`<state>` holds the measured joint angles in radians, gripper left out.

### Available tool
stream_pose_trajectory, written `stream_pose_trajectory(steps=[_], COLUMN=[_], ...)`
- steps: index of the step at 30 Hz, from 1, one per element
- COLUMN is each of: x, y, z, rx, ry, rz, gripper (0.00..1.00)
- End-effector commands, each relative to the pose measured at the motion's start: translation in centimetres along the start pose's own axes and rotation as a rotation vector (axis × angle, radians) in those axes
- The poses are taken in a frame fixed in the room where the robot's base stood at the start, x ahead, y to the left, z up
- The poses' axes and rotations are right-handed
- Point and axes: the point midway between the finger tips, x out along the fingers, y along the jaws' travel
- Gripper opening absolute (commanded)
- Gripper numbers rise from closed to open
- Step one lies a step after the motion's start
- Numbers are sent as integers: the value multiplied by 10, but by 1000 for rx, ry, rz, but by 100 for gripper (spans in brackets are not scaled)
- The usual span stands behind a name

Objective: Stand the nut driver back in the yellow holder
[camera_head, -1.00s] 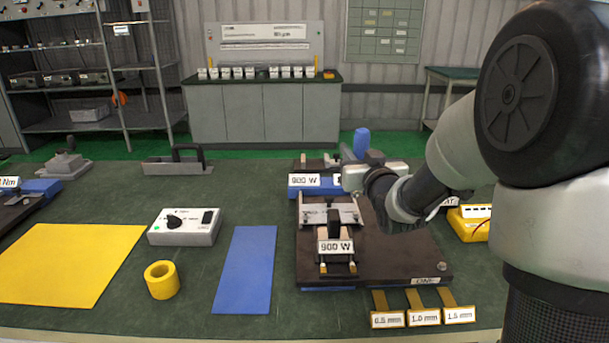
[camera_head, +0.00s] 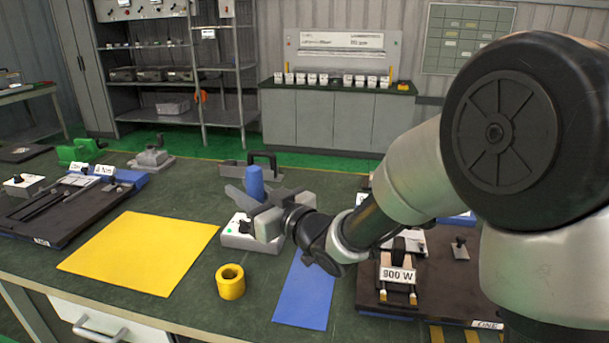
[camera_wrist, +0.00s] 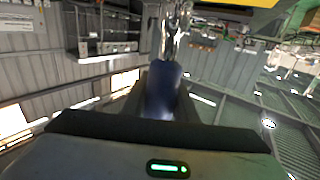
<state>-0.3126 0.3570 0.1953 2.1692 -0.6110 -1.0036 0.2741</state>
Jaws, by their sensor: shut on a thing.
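The nut driver is held in my gripper (camera_head: 245,205), with its blue handle (camera_head: 254,183) standing up above the fingers in the head view. Its shaft cannot be made out there. In the wrist view the blue handle (camera_wrist: 163,92) sits between the fingers and the shiny metal shaft (camera_wrist: 176,30) extends beyond it. The yellow holder (camera_head: 231,287) is a short upright cylinder with an open, empty hole on the green table.
The dark fixture board (camera_head: 440,290) with a 900 W tag is at right.

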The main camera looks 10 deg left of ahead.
Motion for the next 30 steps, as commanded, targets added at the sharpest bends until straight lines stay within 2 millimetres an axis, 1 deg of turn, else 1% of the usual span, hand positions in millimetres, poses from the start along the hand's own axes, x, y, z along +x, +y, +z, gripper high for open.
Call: stream_pose_trajectory(steps=[1, 3, 6, 9, 13, 27, 30], x=[6, 11, 15, 17, 18, 17, 17], y=[-20, -41, -64, -77, -83, -81, -82], z=[-4, -4, -4, -4, -4, -2, 5], rx=[1, 4, 5, 6, 6, 6, 6], ry=[3, 3, 2, 2, 2, 3, 2], rz=[-42, -88, -138, -165, -178, -176, -177], gripper=[0, 0, 0, 0, 0, 0, 0])
